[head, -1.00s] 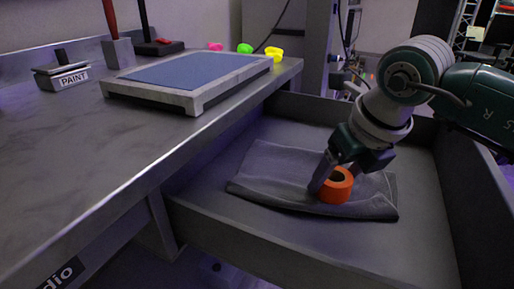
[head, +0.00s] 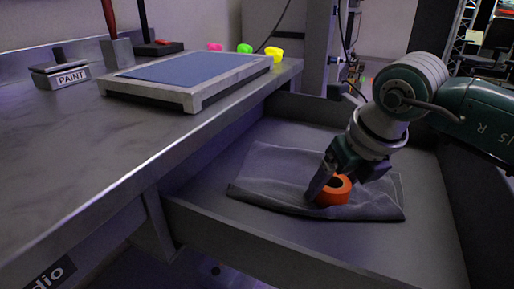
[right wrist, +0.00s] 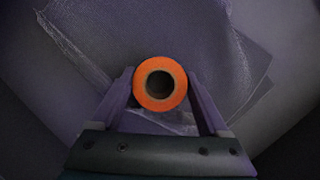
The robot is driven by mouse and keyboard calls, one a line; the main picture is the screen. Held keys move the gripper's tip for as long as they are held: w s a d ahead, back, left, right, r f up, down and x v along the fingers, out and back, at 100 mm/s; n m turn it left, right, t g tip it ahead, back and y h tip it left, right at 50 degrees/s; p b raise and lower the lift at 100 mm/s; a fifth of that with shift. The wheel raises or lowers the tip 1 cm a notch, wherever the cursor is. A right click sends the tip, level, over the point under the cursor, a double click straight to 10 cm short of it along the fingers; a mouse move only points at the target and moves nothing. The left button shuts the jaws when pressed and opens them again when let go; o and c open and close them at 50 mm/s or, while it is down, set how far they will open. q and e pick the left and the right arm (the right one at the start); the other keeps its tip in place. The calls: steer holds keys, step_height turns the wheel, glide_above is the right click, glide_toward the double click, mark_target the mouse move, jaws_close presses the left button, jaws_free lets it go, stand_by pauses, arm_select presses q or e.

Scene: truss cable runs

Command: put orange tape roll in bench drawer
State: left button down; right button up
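The orange tape roll (head: 334,190) is inside the open bench drawer (head: 285,248), low over or on a dark grey cloth (head: 262,176). My right gripper (head: 322,187) reaches down into the drawer with its fingers at the roll. In the right wrist view the roll (right wrist: 160,84) sits between the two fingertips, its hole facing the camera. Both fingers lie against its sides, so the gripper is shut on it. Whether the roll's underside fully rests on the cloth is hard to tell. My left gripper is not in view.
The drawer floor around the cloth is bare.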

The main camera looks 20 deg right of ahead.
steer(key=shift+o, duration=0.8)
steer(key=shift+s+d+f, duration=0.1)
steer(key=shift+s+f, duration=0.3)
steer(key=shift+f, duration=0.15)
steer(key=shift+r, duration=0.35)
steer(key=p+v, duration=0.4)
steer(key=v, duration=0.9)
steer(key=shift+w+p, duration=0.3)
steer(key=shift+p, duration=0.05)
steer(key=shift+a, duration=0.25)
